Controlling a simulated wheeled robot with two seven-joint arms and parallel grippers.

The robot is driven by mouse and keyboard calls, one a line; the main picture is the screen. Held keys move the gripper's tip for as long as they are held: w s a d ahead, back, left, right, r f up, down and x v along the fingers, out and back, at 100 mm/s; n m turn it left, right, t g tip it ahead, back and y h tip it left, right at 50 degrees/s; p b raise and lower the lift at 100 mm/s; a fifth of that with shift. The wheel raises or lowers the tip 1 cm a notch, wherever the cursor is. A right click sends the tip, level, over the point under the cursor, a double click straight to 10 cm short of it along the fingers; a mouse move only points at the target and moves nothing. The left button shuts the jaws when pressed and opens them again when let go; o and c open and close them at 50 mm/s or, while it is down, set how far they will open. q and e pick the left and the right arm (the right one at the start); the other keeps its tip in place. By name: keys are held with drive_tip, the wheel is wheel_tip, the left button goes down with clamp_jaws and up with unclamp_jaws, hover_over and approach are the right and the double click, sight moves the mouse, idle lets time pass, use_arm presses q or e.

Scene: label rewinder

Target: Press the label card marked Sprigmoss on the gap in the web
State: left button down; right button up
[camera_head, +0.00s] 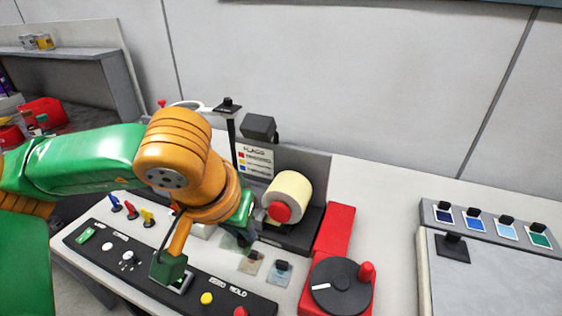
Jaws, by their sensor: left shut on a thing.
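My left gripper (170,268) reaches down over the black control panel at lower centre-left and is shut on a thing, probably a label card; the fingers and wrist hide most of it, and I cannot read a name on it. Two pale cards with black knobs, one brownish (250,263) and one bluish (283,272), lie on the deck in front of the cream roll (292,192). A greenish patch (234,242) shows beside them, partly behind my wrist. I cannot make out the gap in the web. My right gripper is not in view.
The black panel (225,297) has coloured buttons. A red crank box (340,288) stands to the right of the cards. A rack of blue and green knobbed cards (491,222) stands at far right. Behind my wrist are a black post (231,135) and a sign (255,162).

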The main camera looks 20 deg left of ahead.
use_arm(q)
drive_tip(key=s+a+f+n+g+y, duration=0.25)
drive_tip(key=a+n, duration=0.25)
drive_tip(key=n, duration=0.3)
drive_tip(key=s+a+f+n+g+y, duration=0.1)
drive_tip(key=s+a+n+y, duration=0.15)
drive_tip(key=a+n, duration=0.4)
drive_tip(key=shift+n+g+h, duration=0.25)
drive_tip(key=shift+n+h, duration=0.05)
drive_tip(key=shift+n, duration=0.65)
drive_tip(key=w+f, duration=0.2)
drive_tip(key=w, duration=0.1)
drive_tip(key=w+d+f+b, duration=0.1)
drive_tip(key=w+f, duration=0.1)
drive_tip(key=w, duration=0.2)
drive_tip(key=w+f, duration=0.3)
drive_tip(key=shift+w+d+f, duration=0.1)
drive_tip(key=shift+w+d, duration=0.2)
drive_tip(key=shift+d, duration=0.05)
drive_tip(key=w+f+p, duration=0.1)
drive_tip(key=w+f, duration=0.1)
drive_tip(key=f, duration=0.1)
drive_tip(key=shift+w+a, duration=0.1)
drive_tip(key=shift+w, duration=0.2)
wheel_tip(320, 180, down, 2)
drive_tip(key=shift+s+f+p, duration=0.1)
drive_tip(key=shift+p, duration=0.7)
drive_tip(key=shift+f+b, duration=0.4)
drive_tip(key=c, duration=0.9)
unclamp_jaws()
